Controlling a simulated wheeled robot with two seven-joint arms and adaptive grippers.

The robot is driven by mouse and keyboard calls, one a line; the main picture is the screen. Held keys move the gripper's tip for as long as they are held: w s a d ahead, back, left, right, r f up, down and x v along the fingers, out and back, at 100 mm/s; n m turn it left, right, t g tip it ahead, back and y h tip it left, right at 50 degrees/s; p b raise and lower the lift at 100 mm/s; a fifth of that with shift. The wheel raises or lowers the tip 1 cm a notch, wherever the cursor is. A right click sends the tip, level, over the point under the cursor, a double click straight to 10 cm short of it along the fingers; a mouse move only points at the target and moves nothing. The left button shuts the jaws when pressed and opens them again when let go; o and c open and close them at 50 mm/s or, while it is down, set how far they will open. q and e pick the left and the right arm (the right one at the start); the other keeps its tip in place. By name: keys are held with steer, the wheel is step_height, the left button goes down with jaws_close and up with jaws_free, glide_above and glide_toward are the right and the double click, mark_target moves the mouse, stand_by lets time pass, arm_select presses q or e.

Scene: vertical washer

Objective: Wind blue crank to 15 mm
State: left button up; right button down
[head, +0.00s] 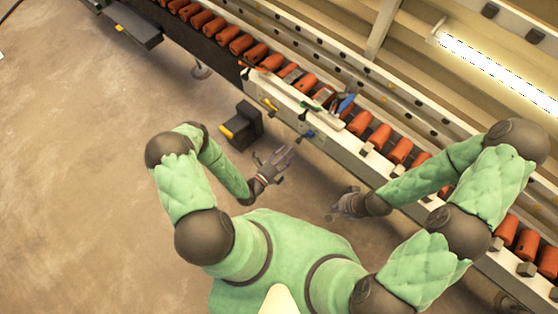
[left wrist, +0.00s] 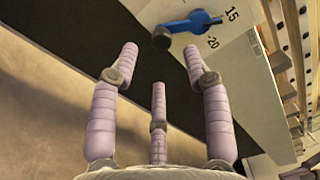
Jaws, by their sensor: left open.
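The blue crank (left wrist: 190,24) is on a pale panel (left wrist: 225,65) at the top of the left wrist view. It has a dark round knob (left wrist: 162,39) at its left end, and its other end lies near the printed 15, above the printed 20. In the head view the crank (head: 308,135) is small on the conveyor's near side. My left gripper (left wrist: 160,62) has its three fingers spread and empty, below the crank and apart from it; the head view shows it (head: 284,158) near the panel. My right gripper (head: 335,210) is farther right, its fingers too small to judge.
A conveyor with several orange cylinders (head: 380,136) runs diagonally across the head view. A yellow handle (head: 270,104) sits left of the crank on the panel. A black box (head: 246,122) with a yellow part juts out left of my left gripper.

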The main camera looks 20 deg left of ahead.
arm_select(q)
steer(key=shift+v, duration=2.3)
steer(key=shift+d, duration=0.1)
steer(key=s+d+r+m+g+h+p, duration=0.1)
steer(key=s+d+r+m+g+h, duration=0.2)
steer(key=s+d+m+g+h, duration=0.25)
steer(key=s+d+r+m+g+h+p, duration=0.1)
steer(key=s+d+r+m+g+h, duration=0.25)
steer(key=d+m+g, duration=0.4)
steer(key=s+m+g+y+p, duration=0.25)
steer(key=s+m+g, duration=0.6)
steer(key=m, duration=0.45)
steer(key=s+a+m+y, duration=0.1)
steer(key=a+m+y, duration=0.55)
steer(key=m, duration=0.35)
steer(key=w+r+m+t+y+p, duration=0.2)
steer(key=w+r+m+t, duration=0.3)
steer(key=w+m, duration=0.2)
steer(key=shift+w+r+m, duration=0.3)
steer(key=shift+m, duration=0.5)
